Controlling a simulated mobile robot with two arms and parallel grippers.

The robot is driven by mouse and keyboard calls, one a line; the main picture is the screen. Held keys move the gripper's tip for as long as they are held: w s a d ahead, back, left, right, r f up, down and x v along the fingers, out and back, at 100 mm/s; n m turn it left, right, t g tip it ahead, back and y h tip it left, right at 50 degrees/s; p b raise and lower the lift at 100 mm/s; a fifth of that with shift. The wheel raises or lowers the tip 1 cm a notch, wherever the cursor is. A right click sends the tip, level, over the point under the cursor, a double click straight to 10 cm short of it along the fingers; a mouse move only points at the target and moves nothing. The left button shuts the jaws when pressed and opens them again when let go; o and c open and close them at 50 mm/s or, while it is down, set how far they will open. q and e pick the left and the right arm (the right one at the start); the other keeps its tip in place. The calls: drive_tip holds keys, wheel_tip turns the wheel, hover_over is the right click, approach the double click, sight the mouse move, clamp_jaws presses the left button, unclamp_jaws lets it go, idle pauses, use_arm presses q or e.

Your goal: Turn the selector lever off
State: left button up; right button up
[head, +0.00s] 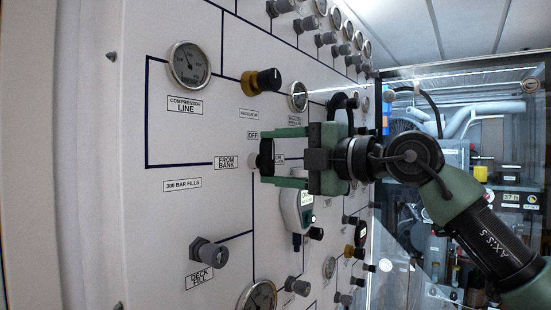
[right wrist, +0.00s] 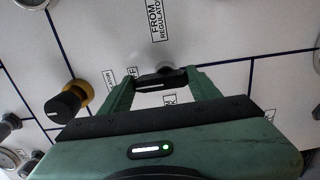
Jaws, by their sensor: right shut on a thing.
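The far side of the lever is partly hidden. My left gripper is in neither view.
A black and yellow regulator knob (head: 262,82) sticks out above the gripper. A pressure gauge (head: 190,65) is at the upper left, and a grey deck fill knob (head: 208,252) at the lower left. A handheld device (head: 297,205) hangs below the gripper. Glass-fronted machinery stands at the right.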

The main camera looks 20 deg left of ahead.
drive_tip(key=o, duration=1.4)
drive_tip(key=b+v, duration=0.3)
drive_tip(key=v, duration=0.5)
drive_tip(key=shift+w, duration=0.1)
